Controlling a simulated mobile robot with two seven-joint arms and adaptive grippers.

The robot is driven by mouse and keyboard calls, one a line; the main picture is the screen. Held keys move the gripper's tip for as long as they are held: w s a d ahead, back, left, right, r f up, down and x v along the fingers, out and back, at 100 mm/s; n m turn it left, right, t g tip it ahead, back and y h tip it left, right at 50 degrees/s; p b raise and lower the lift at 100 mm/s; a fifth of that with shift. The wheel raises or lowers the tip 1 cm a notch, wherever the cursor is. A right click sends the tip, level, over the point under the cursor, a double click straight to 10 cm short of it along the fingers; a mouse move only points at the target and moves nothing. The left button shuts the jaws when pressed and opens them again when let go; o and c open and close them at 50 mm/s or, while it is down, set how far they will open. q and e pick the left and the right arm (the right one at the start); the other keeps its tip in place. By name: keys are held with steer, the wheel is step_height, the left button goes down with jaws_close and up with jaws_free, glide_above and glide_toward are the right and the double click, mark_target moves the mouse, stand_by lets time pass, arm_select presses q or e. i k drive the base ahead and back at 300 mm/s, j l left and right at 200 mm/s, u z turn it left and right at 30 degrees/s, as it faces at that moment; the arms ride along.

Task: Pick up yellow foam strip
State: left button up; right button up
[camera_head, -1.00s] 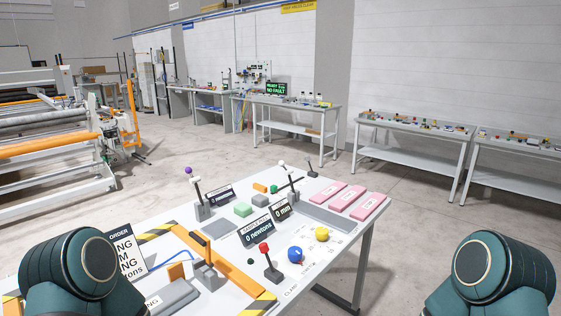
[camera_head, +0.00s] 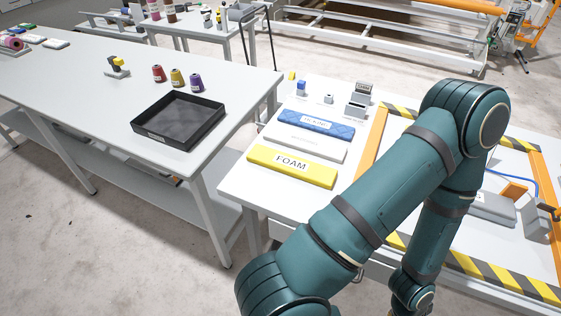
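The yellow foam strip (camera_head: 292,167), labelled FOAM, lies flat near the left end of the work table (camera_head: 238,186). A white strip (camera_head: 305,144) lies just behind it, and a blue quilted strip (camera_head: 316,124) lies behind that. My arm rises from the bottom of the picture, bends at the upper right and drops back to the bottom edge, to the right of the foam strip. Its gripper is not visible. My other gripper is also out of view. Nothing touches the foam strip.
A black and yellow striped frame (camera_head: 475,270) with orange sides lies on the table at right, partly behind my arm. Small blocks (camera_head: 357,104) stand behind the strips. A second table at left holds a black tray (camera_head: 178,120) and thread spools (camera_head: 177,78). A floor gap separates the tables.

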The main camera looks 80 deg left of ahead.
mark_target(313, 173)
steer(key=k+j+u, duration=0.25)
steer(key=k+j, duration=0.3)
steer(key=j, duration=0.15)
steer(key=u, duration=1.4)
steer(key=k+z, duration=0.2)
steer(key=z, duration=0.75)
